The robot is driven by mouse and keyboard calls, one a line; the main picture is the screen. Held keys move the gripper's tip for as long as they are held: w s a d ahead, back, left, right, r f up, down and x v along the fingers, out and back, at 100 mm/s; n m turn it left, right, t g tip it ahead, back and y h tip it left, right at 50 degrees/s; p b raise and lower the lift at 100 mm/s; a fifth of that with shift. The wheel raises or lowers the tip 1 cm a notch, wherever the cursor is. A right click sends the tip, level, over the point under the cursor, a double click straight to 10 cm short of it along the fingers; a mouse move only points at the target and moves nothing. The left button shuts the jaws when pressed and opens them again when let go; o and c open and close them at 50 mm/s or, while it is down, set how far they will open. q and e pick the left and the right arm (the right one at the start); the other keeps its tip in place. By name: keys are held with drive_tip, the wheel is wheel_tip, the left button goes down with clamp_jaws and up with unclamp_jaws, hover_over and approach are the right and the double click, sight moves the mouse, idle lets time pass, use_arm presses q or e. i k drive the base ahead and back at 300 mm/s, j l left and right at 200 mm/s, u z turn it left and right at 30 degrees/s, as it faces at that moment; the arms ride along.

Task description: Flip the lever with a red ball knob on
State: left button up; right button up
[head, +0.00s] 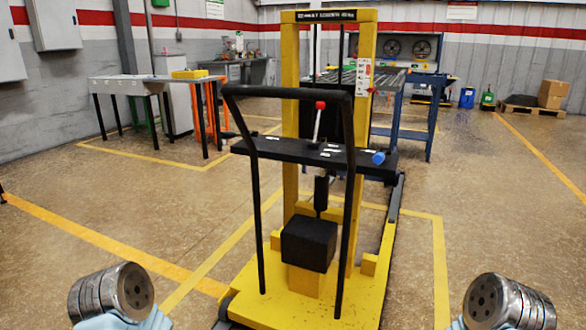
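The lever (317,126) has a red ball knob (320,105) on a thin pale shaft. It rises from a black crossbar panel (290,149) on a yellow lift truck in the middle of the head view. It stands nearly upright, its top leaning slightly right, behind the opening of a black handle frame (288,92). Metal rounded parts of my arms show at the bottom left and bottom right corners, well apart from the lever. No gripper fingers are visible.
The yellow lift truck (367,60) stands on a yellow base with a black box (309,243) low at its front. A blue knob (378,158) sits at the panel's right end. Tables stand behind. Floor left and right of the truck is clear.

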sight(320, 105)
drive_tip(key=i+j+u, duration=0.3)
drive_tip(key=u, duration=0.2)
drive_tip(key=i+j+u, duration=0.3)
drive_tip(key=u, duration=0.15)
drive_tip(key=i+u, duration=1.2)
drive_tip(key=i, duration=0.9)
drive_tip(key=i+z, duration=0.55)
drive_tip(key=z, duration=0.2)
drive_tip(key=i+j+z, duration=0.1)
drive_tip(key=i+z, duration=0.25)
drive_tip(key=i+l+z, duration=0.15)
drive_tip(key=z, duration=0.3)
drive_tip(key=i+z, duration=0.3)
drive_tip(key=z, duration=0.15)
drive_tip(key=i+z, duration=0.25)
drive_tip(key=z, duration=0.25)
drive_tip(key=i+z, duration=0.3)
drive_tip(key=i, duration=0.9)
drive_tip(key=i+j+z, duration=0.15)
drive_tip(key=i, duration=0.25)
drive_tip(key=i+z, duration=0.2)
drive_tip(key=i, duration=0.2)
drive_tip(key=i+j+z, duration=0.15)
drive_tip(key=i, duration=0.25)
drive_tip(key=j+z, duration=0.15)
